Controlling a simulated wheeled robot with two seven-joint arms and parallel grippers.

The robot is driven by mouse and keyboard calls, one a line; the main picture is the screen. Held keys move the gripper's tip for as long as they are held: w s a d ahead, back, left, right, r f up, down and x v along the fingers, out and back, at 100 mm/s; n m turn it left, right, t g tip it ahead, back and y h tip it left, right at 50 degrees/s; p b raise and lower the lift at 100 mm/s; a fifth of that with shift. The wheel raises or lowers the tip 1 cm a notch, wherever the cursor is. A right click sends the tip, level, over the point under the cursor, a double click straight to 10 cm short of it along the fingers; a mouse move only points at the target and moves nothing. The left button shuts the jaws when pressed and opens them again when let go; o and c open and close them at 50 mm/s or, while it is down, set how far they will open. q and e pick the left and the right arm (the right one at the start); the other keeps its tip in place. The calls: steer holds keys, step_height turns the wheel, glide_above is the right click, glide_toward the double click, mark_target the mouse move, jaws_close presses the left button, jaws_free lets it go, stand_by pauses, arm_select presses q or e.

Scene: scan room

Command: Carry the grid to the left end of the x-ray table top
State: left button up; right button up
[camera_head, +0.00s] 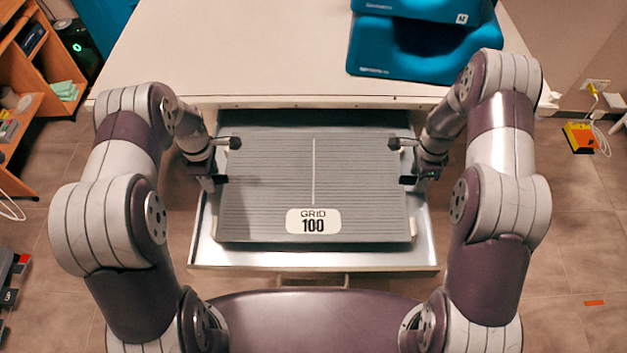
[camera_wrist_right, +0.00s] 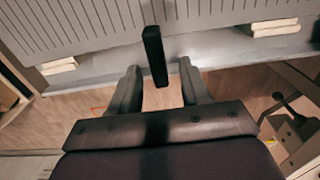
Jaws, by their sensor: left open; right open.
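The grid (camera_head: 265,190) is a flat grey ribbed plate with a white label reading "GRID 100". It lies in the open tray (camera_head: 420,262) below the x-ray table top (camera_head: 230,60). My left gripper (camera_head: 228,162) is open at the grid's left edge. My right gripper (camera_head: 402,162) is open at its right edge. In the right wrist view, the grid's ribbed face (camera_wrist_right: 70,22) is at the top, with my open right gripper (camera_wrist_right: 157,85) close to its edge. I cannot tell whether the fingers touch the grid.
Blue cushions (camera_head: 410,50) lie on the table top's right part; its left part is clear. A wooden shelf (camera_head: 40,75) stands at the far left. A yellow box (camera_head: 580,137) with cables is on the floor at the right.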

arm_select(q)
jaws_close()
arm_select(e)
jaws_close()
stand_by(1.3)
